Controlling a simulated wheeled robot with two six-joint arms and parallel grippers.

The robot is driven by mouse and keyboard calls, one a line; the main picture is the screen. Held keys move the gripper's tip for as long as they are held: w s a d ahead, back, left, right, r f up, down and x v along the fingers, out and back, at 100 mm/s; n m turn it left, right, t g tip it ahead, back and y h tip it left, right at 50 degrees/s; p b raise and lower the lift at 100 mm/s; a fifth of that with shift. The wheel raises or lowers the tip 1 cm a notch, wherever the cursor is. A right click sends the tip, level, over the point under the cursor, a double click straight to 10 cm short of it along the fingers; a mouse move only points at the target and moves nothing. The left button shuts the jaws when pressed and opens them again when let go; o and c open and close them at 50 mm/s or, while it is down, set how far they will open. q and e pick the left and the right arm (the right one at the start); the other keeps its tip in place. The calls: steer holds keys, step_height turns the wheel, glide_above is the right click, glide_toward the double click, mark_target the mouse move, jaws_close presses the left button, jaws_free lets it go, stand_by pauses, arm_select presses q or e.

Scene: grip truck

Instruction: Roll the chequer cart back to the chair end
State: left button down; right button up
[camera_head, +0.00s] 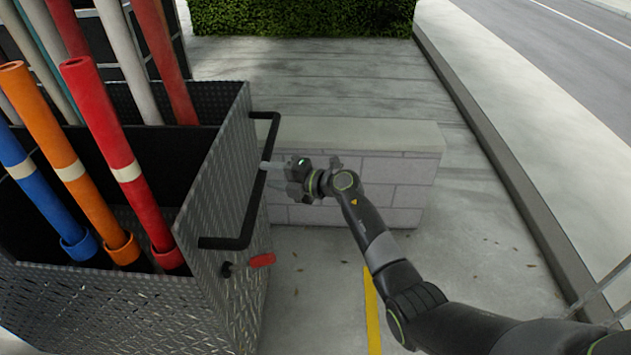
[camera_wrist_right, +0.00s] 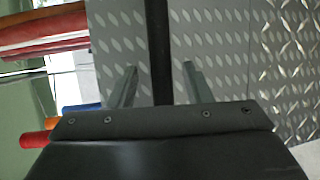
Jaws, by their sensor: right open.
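The chequer cart (camera_head: 207,217) is a dark metal bin with a raised tread pattern, at the left of the head view. A black push bar (camera_head: 258,195) runs along its right side. My right gripper (camera_head: 268,174) is open at the bar, near its far half. In the right wrist view the bar (camera_wrist_right: 158,50) runs upright between the two open fingers (camera_wrist_right: 155,85), with the cart's tread plate (camera_wrist_right: 215,55) behind it. I cannot tell whether a finger touches the bar. My left gripper is not in view. No chair shows.
Blue, orange and red tubes (camera_head: 110,150) stand in the cart and rise above its rim. A low pale block wall (camera_head: 390,185) stands just behind my right gripper. A kerb (camera_head: 500,160) runs along the right. Paving with a yellow line (camera_head: 372,315) is clear in front.

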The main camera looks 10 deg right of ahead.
steer(key=b+v, duration=0.1)
steer(key=v, duration=1.2)
steer(key=shift+s, duration=0.1)
steer(key=s+d+f+m+t+h, duration=0.1)
steer(key=s+d+f+m+h, duration=0.5)
steer(key=f, duration=0.6)
steer(key=s+d+f+m+t+h, duration=0.1)
steer(key=s+d+f+m, duration=0.25)
steer(key=f+m, duration=0.65)
steer(key=s+d+f+m+t+h, duration=0.1)
steer(key=s+d+f+m+h, duration=0.35)
steer(key=f, duration=0.85)
steer(key=s+d+f+m+g+h, duration=0.1)
steer(key=s+d+f+m+g, duration=0.15)
steer(key=s+f, duration=0.65)
steer(key=s+d+f+m+g+h, duration=0.1)
steer(key=s+f+m+g, duration=0.4)
steer(key=s, duration=0.6)
steer(key=s+a+f+g, duration=0.1)
steer(key=s+f+g, duration=0.1)
steer(key=s, duration=0.8)
steer(key=s+a+f+m+g, duration=0.1)
steer(key=s+f, duration=0.4)
steer(key=s, duration=0.5)
steer(key=shift+m+g, duration=0.3)
steer(key=shift+g, duration=0.35)
